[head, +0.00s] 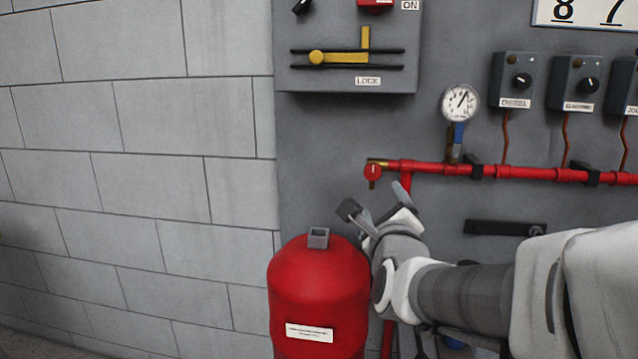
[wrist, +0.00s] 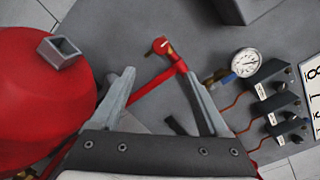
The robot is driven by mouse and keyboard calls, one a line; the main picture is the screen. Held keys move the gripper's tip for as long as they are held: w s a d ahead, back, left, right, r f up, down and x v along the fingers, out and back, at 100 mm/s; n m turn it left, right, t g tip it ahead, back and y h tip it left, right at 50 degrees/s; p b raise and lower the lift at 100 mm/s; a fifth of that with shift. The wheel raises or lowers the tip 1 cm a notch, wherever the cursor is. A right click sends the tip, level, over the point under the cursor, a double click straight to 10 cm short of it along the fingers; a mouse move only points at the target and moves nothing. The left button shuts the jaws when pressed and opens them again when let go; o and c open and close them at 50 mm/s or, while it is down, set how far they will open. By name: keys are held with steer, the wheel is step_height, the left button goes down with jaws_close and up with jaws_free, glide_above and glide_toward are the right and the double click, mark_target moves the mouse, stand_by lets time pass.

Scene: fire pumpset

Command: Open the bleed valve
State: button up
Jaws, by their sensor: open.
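A small valve with a red round handle (head: 373,172) sits at the left end of the red horizontal pipe (head: 430,168), on a brass fitting. I take it to be the bleed valve; no label on it is readable. It also shows in the wrist view (wrist: 160,46), beyond the fingertips and roughly midway between them. My gripper (head: 377,205) is just below the valve in the head view, with its fingers apart and nothing held. In the wrist view both fingers of my gripper (wrist: 158,76) are spread, with a red pipe running behind the gap.
A red tank (head: 318,275) with a grey square top fitting (head: 318,238) stands close left of my gripper. A pressure gauge (head: 460,103) rises from the pipe at right. A grey box with a yellow lever (head: 340,57) hangs above. A block wall (head: 150,120) is at left.

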mark_target(373, 174)
steer(key=w, duration=0.5)
steer(key=w+d, duration=0.1)
steer(key=w, duration=1.1)
steer(key=shift+w+d+b, duration=0.2)
steer(key=shift+d+b, duration=0.1)
jaws_close()
